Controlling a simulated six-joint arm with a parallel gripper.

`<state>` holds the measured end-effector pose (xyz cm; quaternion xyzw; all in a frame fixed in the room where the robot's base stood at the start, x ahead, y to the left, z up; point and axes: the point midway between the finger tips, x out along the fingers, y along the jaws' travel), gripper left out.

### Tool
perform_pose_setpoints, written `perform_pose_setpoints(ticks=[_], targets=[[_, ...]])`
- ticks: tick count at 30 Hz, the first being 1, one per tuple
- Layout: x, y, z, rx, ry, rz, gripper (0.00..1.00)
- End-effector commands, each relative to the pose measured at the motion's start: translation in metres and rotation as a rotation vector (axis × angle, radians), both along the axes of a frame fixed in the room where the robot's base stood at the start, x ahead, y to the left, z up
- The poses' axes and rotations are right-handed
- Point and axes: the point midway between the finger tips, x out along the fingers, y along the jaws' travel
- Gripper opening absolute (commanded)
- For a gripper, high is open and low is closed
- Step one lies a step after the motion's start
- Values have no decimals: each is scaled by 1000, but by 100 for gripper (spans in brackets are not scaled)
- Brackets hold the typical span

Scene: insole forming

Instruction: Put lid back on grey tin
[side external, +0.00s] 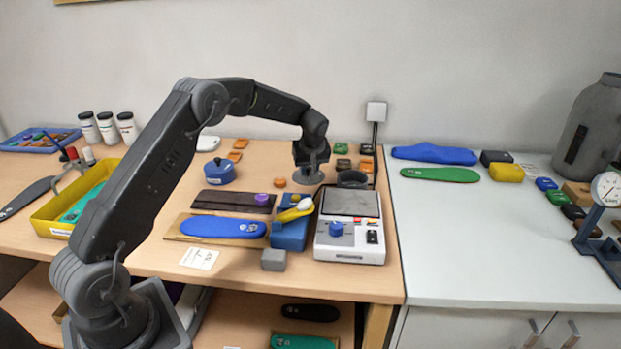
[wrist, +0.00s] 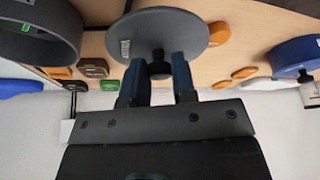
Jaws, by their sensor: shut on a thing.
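My gripper (side external: 309,158) is shut on the dark knob of a round grey lid (side external: 307,177) and holds it over the back of the wooden bench. In the wrist view the fingers (wrist: 159,68) pinch the knob, and the grey lid (wrist: 178,38) spreads flat beyond them with a small pale label. The grey tin (side external: 352,179) stands just to the right of the lid, behind the scale. The lid is apart from the tin.
A blue lidded pot (side external: 219,171) is to the left. Small orange and dark green pieces (side external: 343,164) lie near the lid and tin. A small lamp (side external: 376,115) stands behind. A blue block (side external: 290,235) is in front.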

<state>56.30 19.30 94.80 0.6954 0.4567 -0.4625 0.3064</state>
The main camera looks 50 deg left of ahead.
Motion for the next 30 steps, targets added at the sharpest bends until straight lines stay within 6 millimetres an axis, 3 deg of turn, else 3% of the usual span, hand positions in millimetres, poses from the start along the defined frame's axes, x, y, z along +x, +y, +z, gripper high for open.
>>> perform_pose_setpoints(ticks=[9,17,20,23,30], targets=[[-57,49,42,1,2,7,2],[-79,68,60,1,4,-2,2],[-70,67,62,-4,9,-47,2],[-46,58,63,-10,18,-154,2],[39,5,64,-24,30,-576,2]])
